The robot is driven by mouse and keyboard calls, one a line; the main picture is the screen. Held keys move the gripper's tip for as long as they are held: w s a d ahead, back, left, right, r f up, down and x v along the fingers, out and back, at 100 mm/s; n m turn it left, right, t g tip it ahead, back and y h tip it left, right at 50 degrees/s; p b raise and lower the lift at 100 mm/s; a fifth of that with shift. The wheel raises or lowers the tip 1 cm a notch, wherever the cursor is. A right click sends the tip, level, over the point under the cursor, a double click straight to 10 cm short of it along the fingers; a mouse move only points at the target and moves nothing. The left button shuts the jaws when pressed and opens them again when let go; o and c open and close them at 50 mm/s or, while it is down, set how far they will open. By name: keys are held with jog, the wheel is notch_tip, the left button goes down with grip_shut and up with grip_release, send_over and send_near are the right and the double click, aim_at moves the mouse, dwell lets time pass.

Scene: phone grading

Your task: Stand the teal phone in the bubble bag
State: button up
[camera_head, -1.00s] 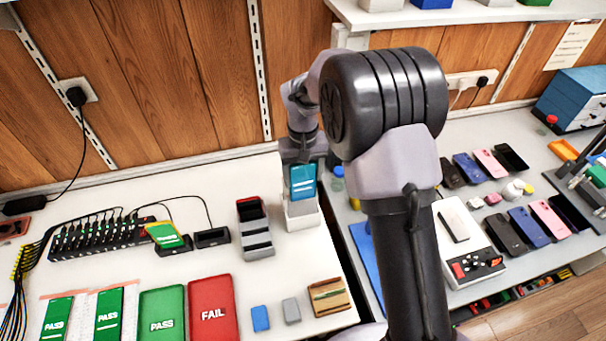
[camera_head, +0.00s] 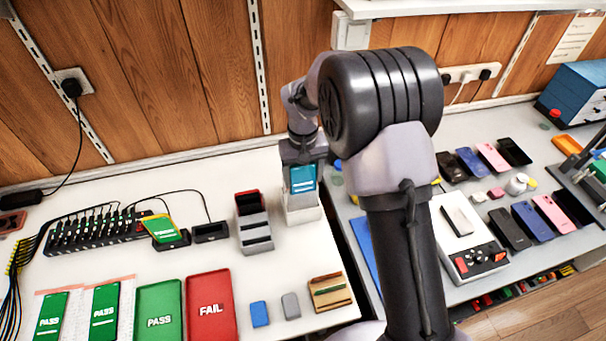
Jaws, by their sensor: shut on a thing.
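The teal phone (camera_head: 302,179) stands upright with its face toward the camera, just below my gripper (camera_head: 303,164). My gripper is shut on its upper part, and the fingertips are small and partly hidden. The phone's lower end is at the mouth of a white upright holder (camera_head: 304,211) near the table's right edge. I cannot tell how deep the phone sits, or whether this white thing is the bubble bag.
A grey slotted rack (camera_head: 255,232) with a red back section stands just left of the holder. A green PASS tray (camera_head: 160,312) and a red FAIL tray (camera_head: 210,305) lie in front. Right of a gap, the other bench holds several phones and a control box (camera_head: 470,245).

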aim_at(303, 183)
jog(key=shift+f+b, duration=0.3)
jog(key=shift+f, duration=0.3)
jog(key=shift+f+b, duration=0.65)
jog(key=shift+f, duration=0.3)
jog(key=o, duration=1.7)
jog(key=shift+c, duration=0.2)
notch_tip(303, 183, up, 7)
jog(key=p, duration=0.5)
jog(key=shift+p, duration=0.4)
